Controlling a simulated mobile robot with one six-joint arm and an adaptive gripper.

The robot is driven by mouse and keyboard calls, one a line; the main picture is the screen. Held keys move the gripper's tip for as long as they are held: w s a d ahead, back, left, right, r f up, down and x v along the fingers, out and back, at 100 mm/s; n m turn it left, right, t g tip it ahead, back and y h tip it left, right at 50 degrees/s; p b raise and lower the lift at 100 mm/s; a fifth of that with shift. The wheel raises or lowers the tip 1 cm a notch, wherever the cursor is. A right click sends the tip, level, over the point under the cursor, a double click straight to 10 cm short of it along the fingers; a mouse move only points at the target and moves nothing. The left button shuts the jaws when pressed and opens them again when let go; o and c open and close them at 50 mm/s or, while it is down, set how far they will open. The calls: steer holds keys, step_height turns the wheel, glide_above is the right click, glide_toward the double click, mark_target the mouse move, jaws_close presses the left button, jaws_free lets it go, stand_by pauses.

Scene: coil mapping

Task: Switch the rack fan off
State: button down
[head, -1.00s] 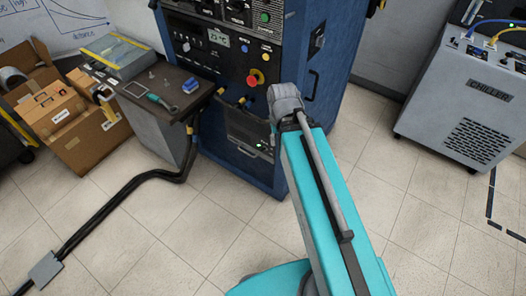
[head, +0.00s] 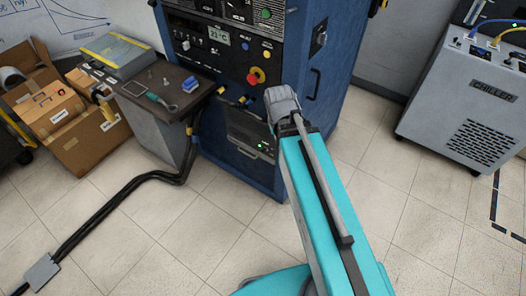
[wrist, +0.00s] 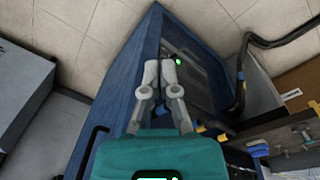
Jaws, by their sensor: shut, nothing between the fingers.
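The blue rack (head: 328,62) stands at the top centre of the head view. A dark panel (head: 240,128) low on its front carries a small lit green light (head: 262,146). In the wrist view the green light (wrist: 178,62) shows just beyond my fingertips, on the dark panel (wrist: 195,75). I cannot tell for certain which part is the fan switch. My gripper (wrist: 161,70) is shut and empty, its tips over the rack's edge near that light. I cannot tell whether it touches. In the head view my arm hides the gripper.
A red and yellow knob (head: 256,76) and a green button (head: 265,14) sit higher on the rack. A side table (head: 150,85) with small tools stands left. A black cable (head: 100,212) crosses the floor. A grey chiller (head: 450,110) stands right. The floor between is clear.

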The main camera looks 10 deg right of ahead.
steer(key=w+a+f+m+t+h+b, duration=0.1)
steer(key=w+f+m+t+h+b, duration=0.1)
steer(key=w+f+b, duration=0.5)
steer(key=w+f+m+t+h+b, duration=0.1)
steer(key=w+f+m+h+b, duration=0.15)
steer(key=f+b, duration=0.8)
steer(key=m+t+h+b, duration=0.2)
steer(key=m+t+b, duration=0.2)
steer(key=b, duration=1.4)
glide_toward(267, 147)
steer(key=shift+w+v, duration=0.2)
steer(key=shift+v, duration=1.9)
steer(key=shift+a+r+p, duration=0.1)
steer(key=shift+p, duration=0.2)
steer(key=shift+w, duration=0.1)
steer(key=b+x, duration=0.6)
steer(key=x, duration=0.3)
steer(key=shift+w+d+f, duration=0.15)
steer(key=shift+d+f, duration=0.1)
steer(key=shift+f, duration=0.15)
steer(key=shift+d, duration=0.2)
steer(key=shift+f+b, duration=0.15)
steer(key=shift+b, duration=0.4)
